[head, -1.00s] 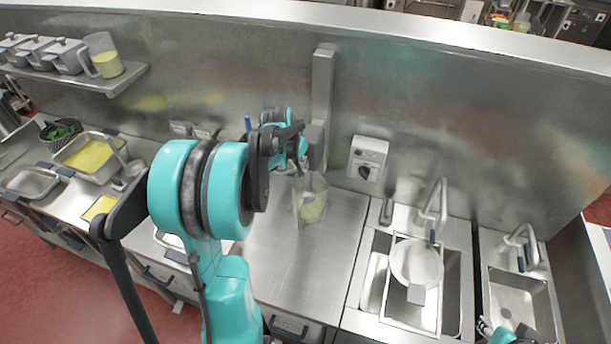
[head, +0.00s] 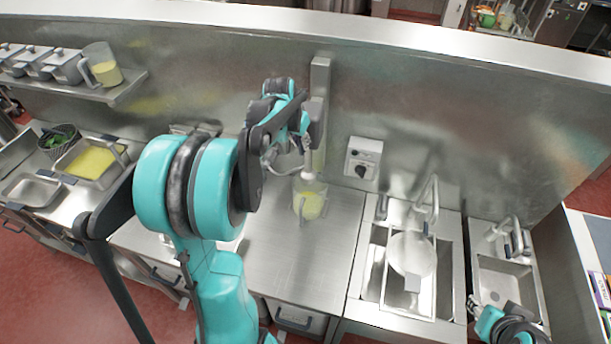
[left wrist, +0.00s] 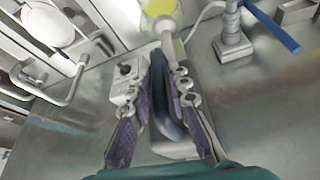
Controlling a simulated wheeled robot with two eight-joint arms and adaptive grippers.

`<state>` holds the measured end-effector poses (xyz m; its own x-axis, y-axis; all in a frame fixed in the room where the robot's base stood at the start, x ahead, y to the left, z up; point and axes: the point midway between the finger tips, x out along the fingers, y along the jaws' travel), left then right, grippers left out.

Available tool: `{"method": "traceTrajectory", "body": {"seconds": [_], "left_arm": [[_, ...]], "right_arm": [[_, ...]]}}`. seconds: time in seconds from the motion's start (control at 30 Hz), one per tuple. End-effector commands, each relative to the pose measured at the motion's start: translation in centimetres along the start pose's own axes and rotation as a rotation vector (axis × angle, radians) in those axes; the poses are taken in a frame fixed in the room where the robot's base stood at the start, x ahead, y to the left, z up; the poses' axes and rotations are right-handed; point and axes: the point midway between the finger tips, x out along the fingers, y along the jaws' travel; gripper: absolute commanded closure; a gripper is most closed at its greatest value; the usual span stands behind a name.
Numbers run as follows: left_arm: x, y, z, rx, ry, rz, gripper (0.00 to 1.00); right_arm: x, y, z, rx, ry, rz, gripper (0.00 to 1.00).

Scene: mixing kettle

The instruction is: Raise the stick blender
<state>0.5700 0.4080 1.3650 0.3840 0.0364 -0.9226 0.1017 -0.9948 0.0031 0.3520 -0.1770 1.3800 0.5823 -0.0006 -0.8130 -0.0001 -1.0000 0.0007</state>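The stick blender (head: 307,158) hangs upright by the vertical wall rail (head: 320,85). Its pale bell end is at about the rim of the clear jug (head: 311,205), which holds yellow-green contents and stands on the steel counter. I cannot tell whether the bell is still inside the rim. My left gripper (head: 303,122) is at the blender's upper part. In the left wrist view, its purple-padded fingers (left wrist: 167,85) close around the blender's dark handle (left wrist: 166,118), and the pale shaft points towards the jug (left wrist: 160,8). My right gripper (head: 474,304) is at lower right, its fingers unclear.
A wall control box (head: 362,163) with a dial is right of the rail. Farther right are a sink with a white strainer (head: 412,254) and taps. A tray of yellow food (head: 92,161) stands left. The counter (head: 290,260) before the jug is clear.

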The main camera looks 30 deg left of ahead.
Motion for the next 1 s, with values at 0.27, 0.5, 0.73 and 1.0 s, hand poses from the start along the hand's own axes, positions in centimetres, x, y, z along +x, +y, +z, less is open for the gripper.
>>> {"method": "traceTrajectory", "body": {"seconds": [0.27, 0.5, 0.73, 1.0], "left_arm": [[0.2, 0.0, 0.2, 0.000, -0.001, 0.000, 0.63], [-0.9, 0.0, 0.1, -0.001, -0.002, 0.000, 0.63], [-3.9, -0.1, 0.1, -0.001, -0.002, 0.000, 0.63], [-6.8, -0.1, 0.1, -0.001, -0.002, 0.000, 0.63]], "right_arm": [[0.2, 0.0, 0.1, 0.000, 0.000, 0.000, 0.64], [-0.5, 0.0, -0.3, 0.000, 0.000, 0.000, 0.64], [-2.0, 0.0, -1.4, 0.000, 0.000, 0.000, 0.64], [-3.4, 0.0, -2.4, 0.000, 0.000, 0.000, 0.64]]}}
